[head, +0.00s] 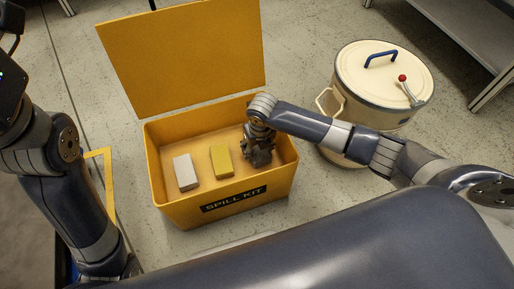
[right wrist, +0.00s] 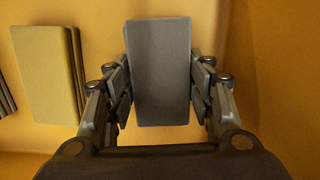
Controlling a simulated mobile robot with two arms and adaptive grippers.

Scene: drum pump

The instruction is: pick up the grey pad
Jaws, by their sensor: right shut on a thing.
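The grey pad (right wrist: 158,60) stands between the fingers of my right gripper (right wrist: 161,88) in the right wrist view, and the gripper is shut on it. In the head view my right gripper (head: 258,156) reaches down into the right part of the yellow spill kit box (head: 230,207), and it hides the grey pad there. A yellow pad (head: 222,161) lies in the middle of the box, left of the gripper; it also shows in the right wrist view (right wrist: 42,70). A pale, whitish pad (head: 185,172) lies further left. My left gripper is out of view.
The box's lid (head: 182,58) stands open at the back. A cream drum (head: 385,85) with a blue handle and a red-knobbed lever stands right of the box, behind my right arm. A metal shelf (head: 480,35) is at the upper right.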

